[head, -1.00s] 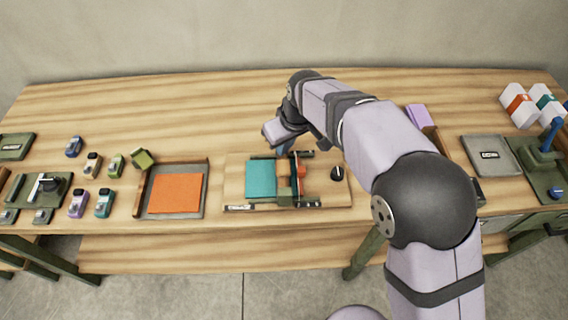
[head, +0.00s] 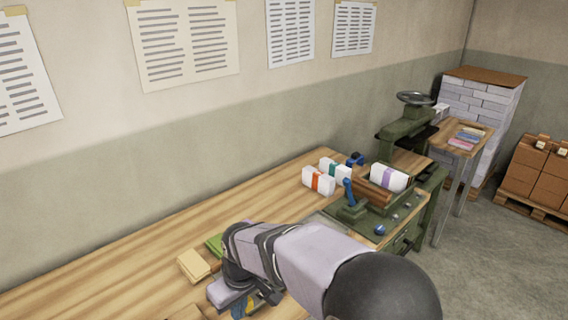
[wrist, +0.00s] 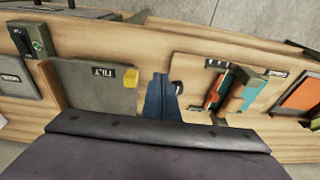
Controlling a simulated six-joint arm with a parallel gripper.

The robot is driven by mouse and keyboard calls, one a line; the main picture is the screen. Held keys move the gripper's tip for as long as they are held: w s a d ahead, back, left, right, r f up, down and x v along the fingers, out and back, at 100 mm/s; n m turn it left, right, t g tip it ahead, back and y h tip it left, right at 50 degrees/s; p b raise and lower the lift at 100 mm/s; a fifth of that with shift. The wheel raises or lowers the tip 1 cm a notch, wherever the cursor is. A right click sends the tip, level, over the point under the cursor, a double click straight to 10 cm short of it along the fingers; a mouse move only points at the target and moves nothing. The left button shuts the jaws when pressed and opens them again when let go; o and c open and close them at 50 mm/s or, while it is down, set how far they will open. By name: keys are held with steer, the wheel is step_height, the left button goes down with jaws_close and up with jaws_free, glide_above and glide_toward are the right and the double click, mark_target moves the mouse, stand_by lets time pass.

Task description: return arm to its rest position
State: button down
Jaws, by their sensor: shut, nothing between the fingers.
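My gripper (head: 243,306) is low over the table at the bottom of the head view, partly hidden by my wrist and cut close to the frame's edge. In the wrist view its blue fingers (wrist: 162,97) are together, with nothing between them. They hang over bare wood between a grey labelled plate (wrist: 92,88) and the board with the teal sheet (wrist: 253,94). My arm reaches in from the bottom right of the head view, bent at a dark joint.
A cream block (head: 193,265) and a green block (head: 215,243) lie left of my wrist. Banded white bundles (head: 318,181) stand near a green fixture (head: 350,208) to the right. An orange sheet (wrist: 302,95) lies at the right of the wrist view. The table's back left is clear.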

steer(key=s+d+m+h, duration=0.1)
steer(key=s+d+m, duration=0.1)
steer(key=d, duration=0.7)
steer(key=s+d+m, duration=0.2)
steer(key=d+m, duration=0.1)
steer(key=d, duration=0.6)
steer(key=s+d+f+m+g, duration=0.1)
steer(key=s+d+f+m, duration=0.2)
steer(key=s+d, duration=0.6)
steer(key=shift+s+d+m+h, duration=0.2)
steer(key=shift+m+h, duration=0.1)
steer(key=shift+m, duration=0.2)
